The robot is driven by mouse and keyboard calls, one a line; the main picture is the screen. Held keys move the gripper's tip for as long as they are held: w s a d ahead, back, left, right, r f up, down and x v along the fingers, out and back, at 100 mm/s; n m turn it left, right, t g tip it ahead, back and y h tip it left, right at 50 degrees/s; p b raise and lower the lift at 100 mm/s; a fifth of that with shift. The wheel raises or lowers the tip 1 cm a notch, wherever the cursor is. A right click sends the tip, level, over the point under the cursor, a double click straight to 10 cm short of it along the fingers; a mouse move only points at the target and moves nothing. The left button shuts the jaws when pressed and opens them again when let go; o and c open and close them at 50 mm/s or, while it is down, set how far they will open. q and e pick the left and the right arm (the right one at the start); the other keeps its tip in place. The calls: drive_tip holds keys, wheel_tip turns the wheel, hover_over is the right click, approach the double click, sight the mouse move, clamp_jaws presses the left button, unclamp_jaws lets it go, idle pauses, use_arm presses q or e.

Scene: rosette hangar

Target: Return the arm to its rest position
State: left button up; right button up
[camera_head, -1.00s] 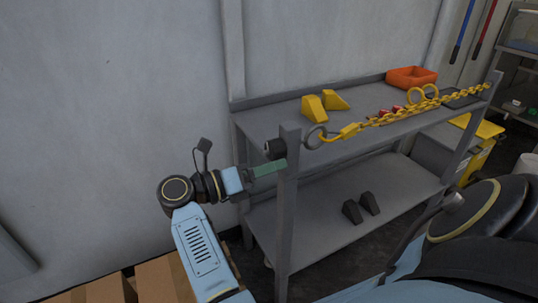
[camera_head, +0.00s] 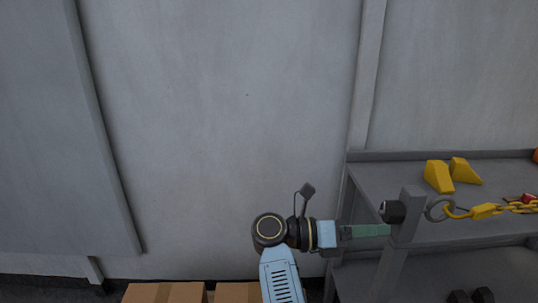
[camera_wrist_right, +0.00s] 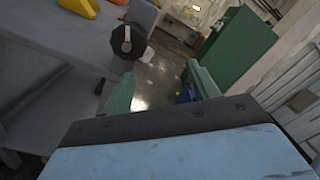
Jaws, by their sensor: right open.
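My right gripper (camera_head: 388,230) shows in the head view at lower right, with pale blue links and green fingers. It lies beside the grey corner post (camera_head: 409,218) of the shelf, just below the black knob (camera_head: 393,211) on it; whether it touches the post cannot be told here. In the right wrist view the two green fingers (camera_wrist_right: 161,84) stand apart with nothing between them, and the black knob (camera_wrist_right: 128,41) is just beyond the left finger. My left gripper is not in view.
The grey shelf (camera_head: 372,185) bears two yellow wedges (camera_head: 451,174). A yellow chain (camera_head: 487,211) hangs from a ring at the post. Cardboard boxes (camera_head: 165,292) stand below my arm. A bare grey wall (camera_head: 220,130) fills the left and middle. A green cabinet (camera_wrist_right: 236,48) shows beyond the fingers.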

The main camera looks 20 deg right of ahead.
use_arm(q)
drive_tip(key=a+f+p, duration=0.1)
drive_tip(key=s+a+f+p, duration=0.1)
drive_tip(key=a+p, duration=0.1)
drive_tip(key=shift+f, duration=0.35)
use_arm(e)
drive_tip(key=d, duration=0.1)
drive_tip(key=d+n, duration=0.1)
drive_tip(key=s+d, duration=0.1)
drive_tip(key=shift+r+n, duration=0.25)
drive_tip(key=shift+n, duration=0.05)
drive_tip(key=shift+f, duration=0.1)
